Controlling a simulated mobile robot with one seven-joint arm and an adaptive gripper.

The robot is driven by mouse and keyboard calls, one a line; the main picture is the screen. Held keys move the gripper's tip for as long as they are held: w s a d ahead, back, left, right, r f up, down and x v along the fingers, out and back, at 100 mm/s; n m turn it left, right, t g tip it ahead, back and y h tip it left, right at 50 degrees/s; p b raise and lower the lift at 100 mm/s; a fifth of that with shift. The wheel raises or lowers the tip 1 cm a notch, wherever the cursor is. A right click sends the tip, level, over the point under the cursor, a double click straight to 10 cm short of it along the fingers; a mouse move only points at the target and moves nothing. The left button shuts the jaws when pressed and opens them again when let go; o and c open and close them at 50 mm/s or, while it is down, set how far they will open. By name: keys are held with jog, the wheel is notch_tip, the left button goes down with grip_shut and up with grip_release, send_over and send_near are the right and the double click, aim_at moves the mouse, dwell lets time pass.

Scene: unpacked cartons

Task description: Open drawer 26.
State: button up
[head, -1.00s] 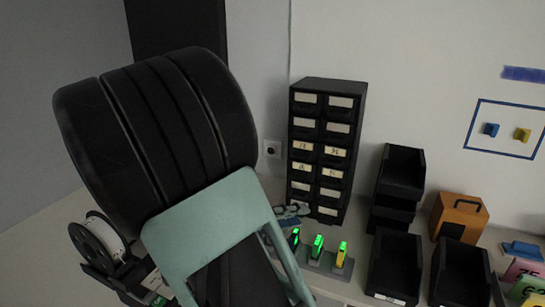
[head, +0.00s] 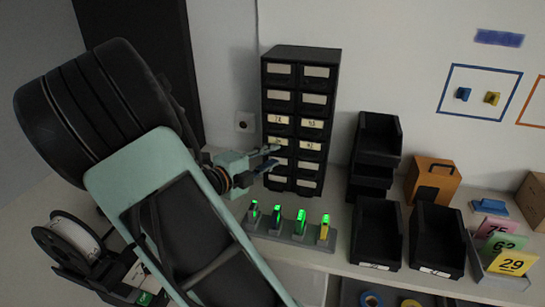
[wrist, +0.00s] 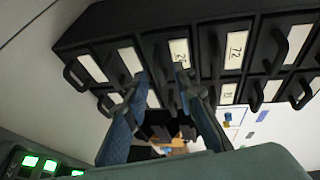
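The black drawer cabinet (head: 300,118) stands against the wall, with two columns of labelled drawers. A left-column drawer (head: 276,141), fourth from the top, has a label too small to read surely in the head view. In the wrist view its label, drawer 26 (wrist: 180,52), shows a 2 and is partly covered by a finger. My gripper (head: 272,157) is open in front of the lower left drawers. In the wrist view its two blue fingers (wrist: 161,76) are apart with nothing seen between them; I cannot tell whether they touch a handle. All the drawers look shut.
A grey stand (head: 290,234) with green-lit pieces sits below the gripper. Black bins (head: 375,228) and an orange box (head: 433,182) stand to the right. A spool (head: 75,250) is at the left. The drawer labelled 72 (wrist: 236,50) is beside drawer 26.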

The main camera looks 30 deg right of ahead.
jog(key=shift+w+d+f, duration=0.1)
jog(key=shift+w+d, duration=0.15)
jog(key=shift+d, duration=0.35)
grip_shut()
